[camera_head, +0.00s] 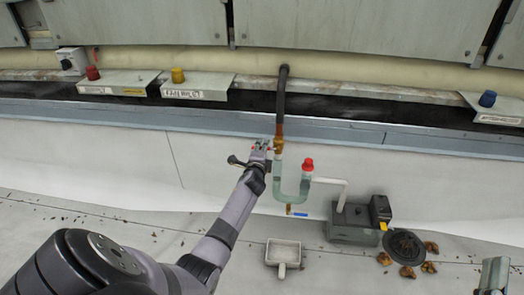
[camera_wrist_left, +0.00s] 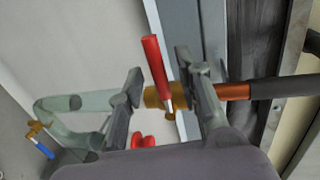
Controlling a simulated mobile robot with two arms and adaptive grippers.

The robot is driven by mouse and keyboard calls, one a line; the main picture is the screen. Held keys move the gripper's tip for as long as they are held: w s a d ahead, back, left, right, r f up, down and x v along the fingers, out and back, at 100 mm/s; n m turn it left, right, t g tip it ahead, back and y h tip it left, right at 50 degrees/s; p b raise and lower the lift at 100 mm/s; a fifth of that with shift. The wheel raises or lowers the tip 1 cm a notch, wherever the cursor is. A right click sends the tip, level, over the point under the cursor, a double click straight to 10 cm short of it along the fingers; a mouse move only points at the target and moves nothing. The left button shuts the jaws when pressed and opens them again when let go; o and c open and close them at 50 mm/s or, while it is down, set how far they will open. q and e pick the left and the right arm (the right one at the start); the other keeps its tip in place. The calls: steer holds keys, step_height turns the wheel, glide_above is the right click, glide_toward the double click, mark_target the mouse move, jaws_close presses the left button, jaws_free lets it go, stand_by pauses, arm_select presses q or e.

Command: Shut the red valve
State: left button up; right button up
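The red valve handle (camera_wrist_left: 155,70) is a red lever on a brass fitting (camera_wrist_left: 154,97) in the copper pipe. It lies across the pipe line in the left wrist view. My left gripper (camera_wrist_left: 166,86) is open, with one finger on each side of the lever and visible gaps to it. In the head view my left gripper (camera_head: 262,149) is at the pipe's brass section (camera_head: 278,144), and the lever is mostly hidden there. I cannot tell whether a finger touches the fitting. My right gripper does not show clearly in either view.
A clear U-shaped trap (camera_head: 290,194) with a red cap (camera_head: 308,164) hangs beside the gripper. A blue-handled valve (camera_head: 300,214) sits below it. A grey pump box (camera_head: 353,224), a round dark drain (camera_head: 405,246), brown leaves (camera_head: 408,271) and a white scoop (camera_head: 283,254) are lower down.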

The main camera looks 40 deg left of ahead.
arm_select(q)
steer(key=v, duration=1.2)
stand_by(0.4)
